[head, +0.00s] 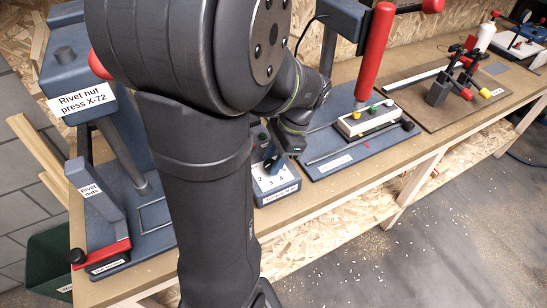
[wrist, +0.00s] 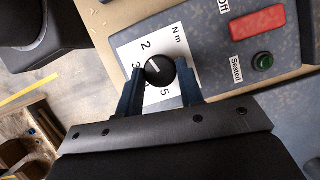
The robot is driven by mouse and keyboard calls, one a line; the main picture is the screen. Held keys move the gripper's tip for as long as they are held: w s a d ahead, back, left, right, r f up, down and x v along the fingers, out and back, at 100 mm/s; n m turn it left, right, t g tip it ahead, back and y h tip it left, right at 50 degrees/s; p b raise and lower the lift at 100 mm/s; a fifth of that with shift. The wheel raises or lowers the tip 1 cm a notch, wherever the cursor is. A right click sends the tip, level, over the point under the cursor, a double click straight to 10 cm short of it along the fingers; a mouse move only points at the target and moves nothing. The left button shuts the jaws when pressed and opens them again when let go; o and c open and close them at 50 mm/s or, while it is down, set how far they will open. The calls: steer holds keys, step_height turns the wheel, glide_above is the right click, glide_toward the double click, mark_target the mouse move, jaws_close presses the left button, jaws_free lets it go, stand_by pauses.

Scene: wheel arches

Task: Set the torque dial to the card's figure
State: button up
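The torque dial is a round black knob (wrist: 159,70) with a white pointer line, on a white scale plate (wrist: 133,50) marked "N m". The 2 and the 5 are readable on the scale; the figures between are partly hidden by the knob and a finger. The pointer line slants to the upper left, near the 2 side. My gripper (wrist: 160,72) has its two dark blue fingers on either side of the knob, seemingly with a small gap at each. In the head view my gripper (head: 272,157) is over the dial box (head: 277,188). I cannot make out the card.
Beside the dial are a red "Off" switch (wrist: 257,35) and a green "Seated" lamp (wrist: 263,62). The rivet nut press (head: 85,80) stands at left.

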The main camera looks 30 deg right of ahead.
steer(key=shift+n, duration=0.4)
steer(key=shift+c, duration=0.3)
steer(key=n+g, duration=0.1)
steer(key=n, duration=0.3)
steer(key=shift+w+g, duration=0.2)
steer(key=shift+g, duration=0.2)
steer(key=n+g, duration=0.1)
steer(key=n, duration=0.1)
steer(key=n+h, duration=0.1)
steer(key=n, duration=0.2)
steer(key=shift+w+a+g, duration=0.1)
steer(key=shift+w+g, duration=0.1)
steer(key=shift+g, duration=0.2)
steer(key=n, duration=0.2)
steer(key=n+g+h, duration=0.1)
steer(key=n, duration=0.2)
steer(key=shift+a+h, duration=0.15)
steer(key=shift+h, duration=0.15)
steer(key=n+h, duration=0.1)
steer(key=n, duration=0.3)
steer(key=shift+w+a+n+h, duration=0.1)
steer(key=shift+a+n+h, duration=0.05)
steer(key=shift+n+h, duration=0.25)
steer(key=shift+n, duration=0.3)
steer(key=o, duration=1)
steer(key=shift+c, duration=0.2)
